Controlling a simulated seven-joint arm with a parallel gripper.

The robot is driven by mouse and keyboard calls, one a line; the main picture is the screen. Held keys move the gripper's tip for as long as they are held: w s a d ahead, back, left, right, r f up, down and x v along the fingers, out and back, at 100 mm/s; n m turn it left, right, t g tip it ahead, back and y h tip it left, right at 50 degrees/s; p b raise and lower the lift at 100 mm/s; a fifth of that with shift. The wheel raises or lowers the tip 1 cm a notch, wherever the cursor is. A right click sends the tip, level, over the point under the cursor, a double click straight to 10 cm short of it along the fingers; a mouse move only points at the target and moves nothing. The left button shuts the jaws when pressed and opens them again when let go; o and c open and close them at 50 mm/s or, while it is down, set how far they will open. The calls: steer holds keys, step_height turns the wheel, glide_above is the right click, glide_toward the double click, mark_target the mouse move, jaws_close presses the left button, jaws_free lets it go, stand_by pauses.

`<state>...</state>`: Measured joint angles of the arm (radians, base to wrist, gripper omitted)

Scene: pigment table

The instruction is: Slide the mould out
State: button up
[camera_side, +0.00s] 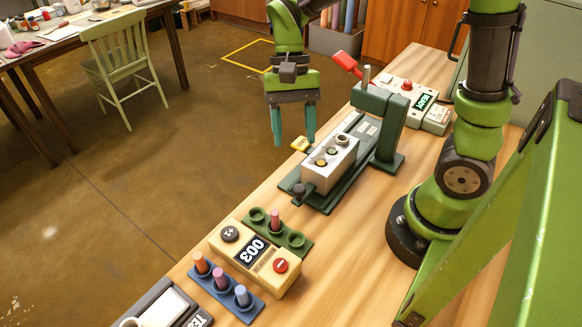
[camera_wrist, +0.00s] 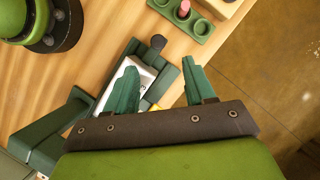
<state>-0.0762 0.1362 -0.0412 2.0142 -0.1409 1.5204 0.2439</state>
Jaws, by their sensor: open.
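The mould, a pale metal block (camera_side: 330,163) with round holes in its top, sits on the dark green bed (camera_side: 322,201) of a press, in front of its post (camera_side: 388,120). A yellow tab (camera_side: 300,144) stands out from its far left side. My gripper (camera_side: 293,140) hangs open and empty near the yellow tab, its two green fingers apart. In the wrist view, the left finger covers part of the mould (camera_wrist: 147,76). The yellow tab (camera_wrist: 153,107) shows between the fingers, partly hidden by the gripper's dark bar. I cannot tell any contact.
The press has a raised red lever (camera_side: 347,64). A box with a lit display (camera_side: 424,102) stands behind it. A cream counter reading 003 (camera_side: 254,250), a green rack (camera_side: 295,240) and a blue rack (camera_side: 211,283) with sticks stand in front. Floor lies beyond the table's left edge.

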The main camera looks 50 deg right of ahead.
steer(key=v, duration=0.6)
steer(key=shift+r, duration=0.1)
steer(key=s+d+r+n+t+h, duration=0.1)
steer(key=s+r+n+t, duration=0.2)
steer(key=t, duration=0.7)
steer(key=s+n, duration=0.2)
steer(key=s, duration=0.2)
steer(key=shift+d, duration=0.4)
